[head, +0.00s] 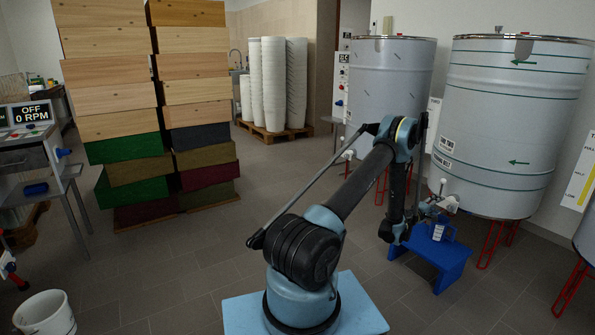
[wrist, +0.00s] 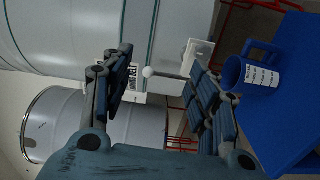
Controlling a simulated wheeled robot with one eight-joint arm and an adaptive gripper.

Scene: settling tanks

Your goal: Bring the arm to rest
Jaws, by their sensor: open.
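My arm reaches forward from its light blue base in the head view, bent at the elbow, with the forearm hanging down. My gripper (wrist: 160,88) is open in the wrist view, with nothing between its fingers. It is near the tap (head: 443,198) of the large right tank (head: 505,125). In the wrist view a small white ball-ended lever (wrist: 148,72) shows between the fingers, farther off. A blue jug with a white label (head: 440,230) stands on a blue stool (head: 440,262). The jug also shows in the wrist view (wrist: 232,75), beside the right finger and apart from it.
A second steel tank (head: 390,85) stands left of the large one, both on red legs (head: 492,243). Stacked wooden boxes (head: 110,75) rise at the left, with white bucket stacks (head: 274,85) behind. A white bucket (head: 45,313) stands front left. The grey floor between is clear.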

